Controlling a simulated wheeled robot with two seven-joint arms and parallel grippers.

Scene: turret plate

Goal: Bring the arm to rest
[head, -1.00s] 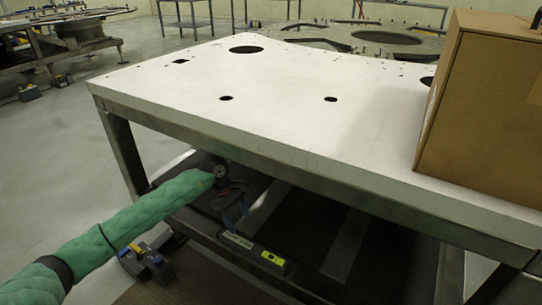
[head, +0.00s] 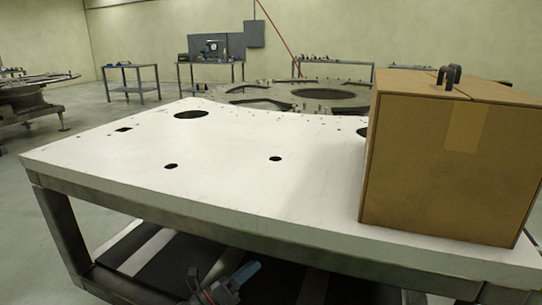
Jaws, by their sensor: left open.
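My left gripper (head: 220,276) shows at the bottom edge, in front of the white-topped table and below its front edge. Its two fingers stand apart, with one bluish finger leaning right, and nothing shows between them. The rest of my left arm is below the picture. My right gripper is not in view.
The white plate table (head: 225,190) with several holes fills the middle. A brown cardboard box (head: 445,165) with dark handles on top stands on its right end. A round metal structure (head: 290,95) and workbenches (head: 130,80) stand behind. Open floor lies at left.

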